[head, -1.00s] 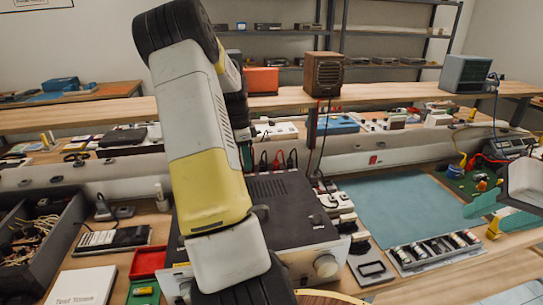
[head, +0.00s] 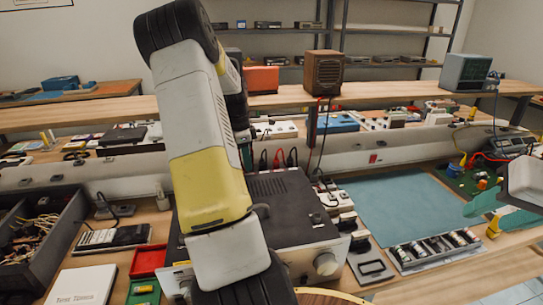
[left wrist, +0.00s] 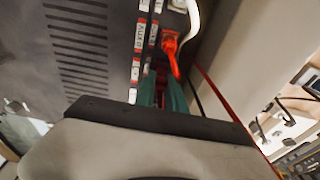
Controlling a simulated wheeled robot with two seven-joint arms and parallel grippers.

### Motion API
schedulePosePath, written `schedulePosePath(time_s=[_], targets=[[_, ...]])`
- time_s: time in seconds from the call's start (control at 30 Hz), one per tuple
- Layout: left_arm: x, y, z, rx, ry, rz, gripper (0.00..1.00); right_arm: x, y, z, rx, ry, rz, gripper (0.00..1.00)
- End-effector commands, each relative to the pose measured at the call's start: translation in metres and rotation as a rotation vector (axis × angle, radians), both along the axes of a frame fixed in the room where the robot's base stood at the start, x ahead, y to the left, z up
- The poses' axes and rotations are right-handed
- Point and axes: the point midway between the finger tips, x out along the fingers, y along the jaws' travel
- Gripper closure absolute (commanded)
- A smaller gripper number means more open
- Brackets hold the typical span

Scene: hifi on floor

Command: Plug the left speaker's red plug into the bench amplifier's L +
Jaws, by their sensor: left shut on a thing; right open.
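The bench amplifier (head: 285,205) is a black box with a silver front, partly covered by my left arm. The brown left speaker (head: 323,74) stands on the raised shelf, with red and black leads hanging down behind the amplifier. In the left wrist view, my left gripper (left wrist: 161,90) has its green fingers shut on a plug, mostly hidden between them, close to the labelled rear panel (left wrist: 85,40). Whether the plug is seated cannot be told. A bright red plug (left wrist: 170,44) sits just beyond the fingertips. My right gripper (head: 490,212) is open and empty at the right edge.
A grey speaker (head: 466,73) stands on the shelf at right. A teal mat (head: 395,210) gives free room right of the amplifier, with a tray of small parts (head: 436,248) before it. Red and green bins (head: 148,262) and a dark cable crate (head: 45,235) are at left.

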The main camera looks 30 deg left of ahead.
Motion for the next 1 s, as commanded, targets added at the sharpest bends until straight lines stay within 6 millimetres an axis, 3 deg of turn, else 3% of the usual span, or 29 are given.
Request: schedulePosePath(time_s=[1.0], targets=[[-0.0001,0.0002,-0.0067,0.000,0.000,0.000,1.00,0.0000,0.0000,0.0000,0.000,0.000,0.000,0.56]])
